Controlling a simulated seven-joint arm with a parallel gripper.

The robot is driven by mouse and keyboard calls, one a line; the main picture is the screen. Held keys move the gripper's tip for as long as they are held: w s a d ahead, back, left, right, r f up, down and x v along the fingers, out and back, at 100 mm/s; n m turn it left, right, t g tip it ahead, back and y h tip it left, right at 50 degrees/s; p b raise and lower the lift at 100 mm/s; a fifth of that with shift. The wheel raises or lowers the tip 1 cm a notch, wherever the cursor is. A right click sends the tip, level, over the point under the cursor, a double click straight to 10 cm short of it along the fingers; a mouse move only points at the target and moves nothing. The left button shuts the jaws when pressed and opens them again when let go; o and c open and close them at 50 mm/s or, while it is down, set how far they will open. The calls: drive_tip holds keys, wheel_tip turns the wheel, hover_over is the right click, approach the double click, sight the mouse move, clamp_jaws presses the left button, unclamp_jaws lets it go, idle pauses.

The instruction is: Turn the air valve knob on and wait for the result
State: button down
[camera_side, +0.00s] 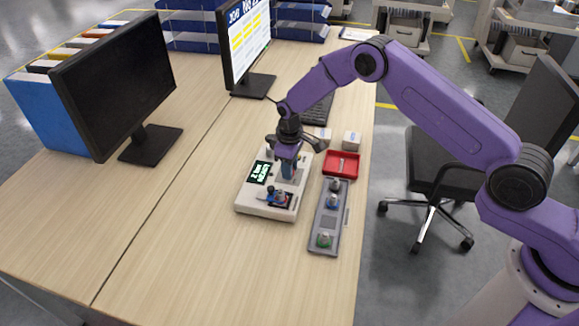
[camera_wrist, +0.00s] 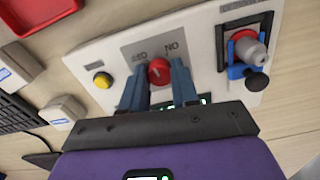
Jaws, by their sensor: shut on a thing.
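The air valve knob is a red round knob (camera_wrist: 159,69) on a grey patch of a white control box (camera_side: 262,208). In the side view the gripper hides the knob. A dark display (camera_side: 260,172) with green text is lit on the box; the text is too small to read surely.
A yellow button (camera_wrist: 102,80) and a clamp-like fitting (camera_wrist: 246,48) flank the knob. A grey panel (camera_side: 327,220) with knobs, a red tray (camera_side: 342,164), small white boxes (camera_side: 351,140), a keyboard (camera_side: 318,108) and monitors (camera_side: 118,85) stand around. The front desk is clear.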

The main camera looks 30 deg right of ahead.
drive_tip(key=m, duration=0.5)
drive_tip(key=shift+m, duration=0.3)
drive_tip(key=m, duration=0.4)
drive_tip(key=shift+m, duration=0.4)
drive_tip(key=c, duration=0.8)
unclamp_jaws()
drive_tip(key=shift+c, duration=0.2)
drive_tip(key=shift+r, duration=0.1)
wheel_tip(320, 180, up, 17)
drive_tip(key=shift+r, duration=0.15)
